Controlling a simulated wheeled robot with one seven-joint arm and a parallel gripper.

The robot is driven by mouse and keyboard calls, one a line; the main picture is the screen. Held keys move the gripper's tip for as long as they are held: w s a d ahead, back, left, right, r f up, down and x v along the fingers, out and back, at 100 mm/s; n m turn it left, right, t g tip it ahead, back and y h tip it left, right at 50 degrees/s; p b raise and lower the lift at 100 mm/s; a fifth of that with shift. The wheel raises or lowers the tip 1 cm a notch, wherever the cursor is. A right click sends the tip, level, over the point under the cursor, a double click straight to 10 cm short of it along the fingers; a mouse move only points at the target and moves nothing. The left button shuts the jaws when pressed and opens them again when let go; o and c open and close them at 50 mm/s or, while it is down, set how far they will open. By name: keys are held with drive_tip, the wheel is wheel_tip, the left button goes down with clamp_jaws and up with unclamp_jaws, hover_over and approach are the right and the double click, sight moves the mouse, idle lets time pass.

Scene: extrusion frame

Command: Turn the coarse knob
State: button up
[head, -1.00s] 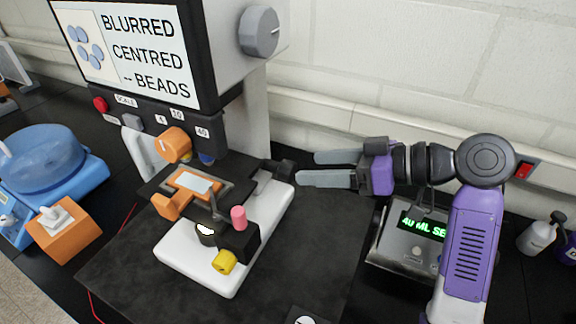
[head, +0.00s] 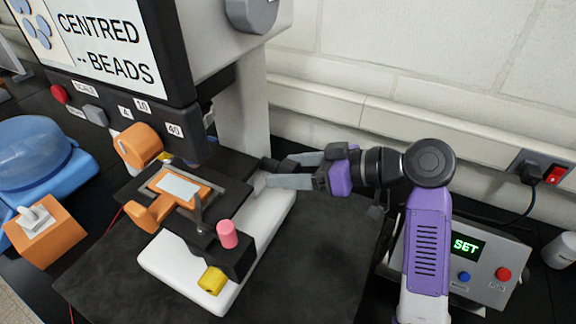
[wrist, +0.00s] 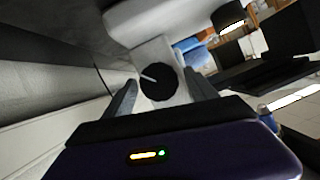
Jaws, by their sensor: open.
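In the wrist view a round black knob (wrist: 157,86) with a white pointer line sits at the end of a pale block, straight ahead between my two fingers. I take it as the coarse knob; no label on it can be read. In the head view the dark knob (head: 286,165) shows at the back right of the microscope's white base (head: 268,212), partly hidden by my fingers. My gripper (head: 280,170) is open, with its fingertips close around the knob. Whether the fingers touch it cannot be told.
The stage carries a slide (head: 178,187) in an orange holder. Pink (head: 227,234) and yellow (head: 212,280) knobs are at the front. A screen (head: 100,40) reads "CENTRED -- BEADS". The wall runs behind my arm.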

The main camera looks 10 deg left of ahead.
drive_tip(key=shift+a+f, duration=0.15)
drive_tip(key=shift+a, duration=0.2)
drive_tip(key=c, duration=1.3)
drive_tip(key=shift+w+d+m+p, duration=0.1)
drive_tip(key=shift+m+p, duration=0.2)
drive_tip(key=shift+p, duration=0.05)
drive_tip(key=shift+c, duration=0.2)
drive_tip(key=shift+m+g+y, duration=0.3)
drive_tip(key=shift+m+g, duration=0.2)
drive_tip(key=shift+g, duration=0.1)
drive_tip(key=o, duration=1.3)
drive_tip(key=shift+o, duration=0.2)
